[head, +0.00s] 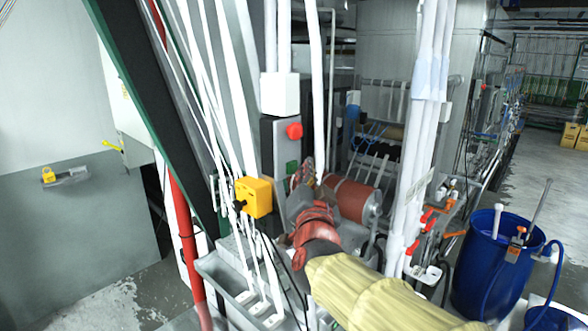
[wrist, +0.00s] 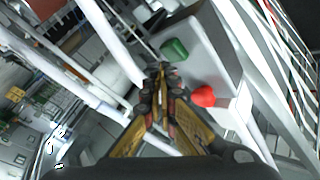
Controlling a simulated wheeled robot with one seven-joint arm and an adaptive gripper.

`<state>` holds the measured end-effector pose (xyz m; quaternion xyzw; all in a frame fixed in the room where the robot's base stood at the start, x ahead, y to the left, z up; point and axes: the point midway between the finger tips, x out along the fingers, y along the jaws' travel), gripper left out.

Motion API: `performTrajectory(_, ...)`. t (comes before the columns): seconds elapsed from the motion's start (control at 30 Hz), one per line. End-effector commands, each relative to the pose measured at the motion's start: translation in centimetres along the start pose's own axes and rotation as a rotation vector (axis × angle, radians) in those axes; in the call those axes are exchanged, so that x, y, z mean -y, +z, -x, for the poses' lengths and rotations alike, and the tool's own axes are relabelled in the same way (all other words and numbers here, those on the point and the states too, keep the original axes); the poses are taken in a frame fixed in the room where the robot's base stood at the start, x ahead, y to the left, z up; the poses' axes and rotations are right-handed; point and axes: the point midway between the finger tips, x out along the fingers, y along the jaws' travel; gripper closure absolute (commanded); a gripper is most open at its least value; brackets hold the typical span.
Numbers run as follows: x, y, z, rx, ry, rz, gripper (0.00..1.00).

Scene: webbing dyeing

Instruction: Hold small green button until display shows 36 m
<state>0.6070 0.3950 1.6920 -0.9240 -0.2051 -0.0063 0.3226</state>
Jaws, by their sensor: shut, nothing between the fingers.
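A grey control box (head: 281,143) stands upright on the machine, with a red mushroom button (head: 294,131) above a small green button (head: 291,168). In the wrist view the green button (wrist: 174,50) lies just beyond my fingertips, and the red button (wrist: 204,96) is to their right. My gripper (head: 303,172) is shut and empty, its tips close to the green button; the wrist view shows the closed fingers (wrist: 161,71) pointing toward it. I cannot tell whether they touch it. No readable display shows in either view.
A yellow box (head: 253,197) with a black knob sits left of my gripper. White webbing strands (head: 215,90) run down on the left, and white pipes (head: 425,110) rise on the right. A reddish roller (head: 352,199) is close behind. A blue drum (head: 490,265) stands at right.

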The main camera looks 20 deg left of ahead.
Motion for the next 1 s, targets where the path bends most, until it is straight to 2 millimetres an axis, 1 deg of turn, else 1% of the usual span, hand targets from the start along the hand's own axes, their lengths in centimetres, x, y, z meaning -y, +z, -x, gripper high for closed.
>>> performTrajectory(0.23, 0.44, 0.32, -0.48, 0.0, -0.001, 0.0, 1.0)
performTrajectory(1.0, 0.62, 0.55, -0.8, 0.0, 0.0, -0.001, 1.0)
